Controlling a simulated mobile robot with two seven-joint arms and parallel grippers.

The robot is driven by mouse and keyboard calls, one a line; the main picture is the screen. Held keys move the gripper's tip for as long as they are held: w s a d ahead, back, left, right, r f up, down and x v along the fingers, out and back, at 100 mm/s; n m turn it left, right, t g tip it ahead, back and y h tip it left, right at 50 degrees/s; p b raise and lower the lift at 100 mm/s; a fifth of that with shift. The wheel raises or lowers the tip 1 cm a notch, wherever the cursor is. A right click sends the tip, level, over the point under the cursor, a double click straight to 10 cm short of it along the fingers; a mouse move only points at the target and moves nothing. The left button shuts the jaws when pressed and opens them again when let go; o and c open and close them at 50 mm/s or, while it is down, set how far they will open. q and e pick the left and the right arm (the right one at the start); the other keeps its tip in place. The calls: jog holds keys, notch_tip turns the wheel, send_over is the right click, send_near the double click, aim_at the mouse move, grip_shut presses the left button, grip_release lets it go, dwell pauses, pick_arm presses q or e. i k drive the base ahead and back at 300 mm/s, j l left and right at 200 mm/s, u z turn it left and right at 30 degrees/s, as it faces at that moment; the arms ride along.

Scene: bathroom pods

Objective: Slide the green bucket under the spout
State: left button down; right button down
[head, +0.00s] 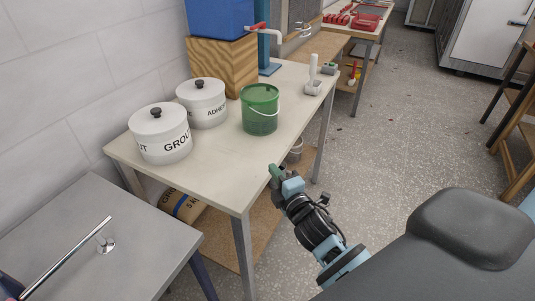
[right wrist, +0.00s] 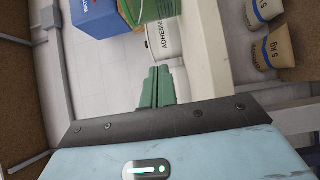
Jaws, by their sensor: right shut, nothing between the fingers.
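The green bucket (head: 260,112) stands upright on the light table (head: 215,176), with a white handle hanging on its side. In the right wrist view the bucket (right wrist: 150,10) is cut off by the top edge. The white spout (head: 274,36) with a red lever sits on a blue post behind the bucket, beside a blue tank (head: 220,18) on a wooden block. My right gripper (head: 274,172) is at the table's front edge, nearer than the bucket and apart from it. Its green fingers (right wrist: 157,88) are shut and empty. My left gripper is not clearly in view.
Two white lidded pots (head: 160,136) (head: 203,104) stand left of the bucket. A small white-handled tool (head: 313,78) stands at the table's right end. A grey table (head: 85,225) is at front left. The tabletop in front of the bucket is clear.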

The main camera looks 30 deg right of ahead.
aim_at(260, 103)
jog(key=i+l, duration=0.65)
jog(key=i+j+u, duration=0.05)
jog(key=i, duration=0.05)
